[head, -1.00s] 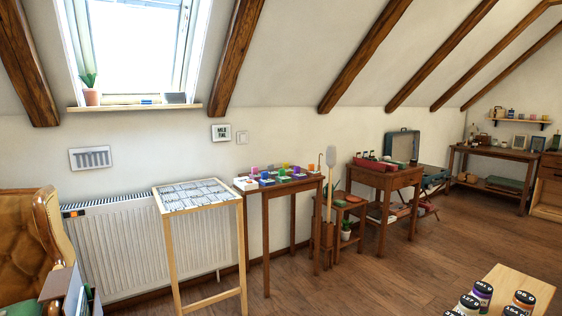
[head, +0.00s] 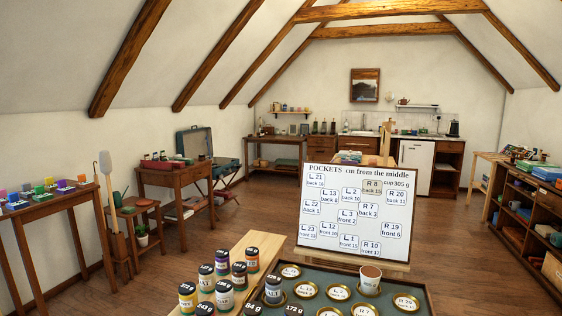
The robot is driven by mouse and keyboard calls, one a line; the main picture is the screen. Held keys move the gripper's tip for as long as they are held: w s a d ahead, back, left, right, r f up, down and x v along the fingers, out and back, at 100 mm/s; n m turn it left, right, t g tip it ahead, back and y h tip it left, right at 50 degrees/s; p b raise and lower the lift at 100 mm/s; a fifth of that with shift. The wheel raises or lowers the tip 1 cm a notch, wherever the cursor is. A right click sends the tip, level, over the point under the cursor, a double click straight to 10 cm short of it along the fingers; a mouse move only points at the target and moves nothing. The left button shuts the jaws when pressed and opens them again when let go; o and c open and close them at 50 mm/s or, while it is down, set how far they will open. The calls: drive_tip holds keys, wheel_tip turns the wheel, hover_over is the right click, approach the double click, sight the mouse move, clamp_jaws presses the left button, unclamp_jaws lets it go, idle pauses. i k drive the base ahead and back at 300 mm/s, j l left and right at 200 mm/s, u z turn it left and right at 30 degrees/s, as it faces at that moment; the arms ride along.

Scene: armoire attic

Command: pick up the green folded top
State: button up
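I cannot make out for certain a green folded top in the head view. A small flat green item (head: 227,162) lies on a folding stand right of the open suitcase, too small to tell if it is cloth. The suitcase (head: 194,142) has its green-grey lid raised, behind a brown wooden table; its inside is hidden. My gripper is not in view.
A board with labels (head: 355,212) stands close in front, behind a dark tray (head: 403,277) of round labelled spots and a white cup (head: 370,278). Several labelled jars (head: 224,295) stand on a pale wooden top to its left. Open wooden floor (head: 190,265) lies left of them.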

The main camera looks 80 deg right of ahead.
sight(189, 162)
drive_tip(key=z, duration=2)
drive_tip(key=u, duration=0.7)
drive_tip(key=i+u, duration=0.1)
drive_tip(key=u, duration=1.25)
drive_tip(key=l+u, duration=0.1)
drive_tip(key=u, duration=0.6)
drive_tip(key=l+u, duration=0.1)
drive_tip(key=u, duration=0.6)
drive_tip(key=l+u, duration=0.1)
drive_tip(key=u, duration=0.6)
drive_tip(key=l+u, duration=0.1)
drive_tip(key=u, duration=1.3)
drive_tip(key=l+u, duration=0.1)
drive_tip(key=u, duration=0.25)
drive_tip(key=k+u, duration=0.15)
drive_tip(key=u, duration=0.2)
drive_tip(key=l+u, duration=0.1)
drive_tip(key=u, duration=0.3)
drive_tip(key=k+l+u, duration=0.1)
drive_tip(key=k+u, duration=0.25)
drive_tip(key=k, duration=0.45)
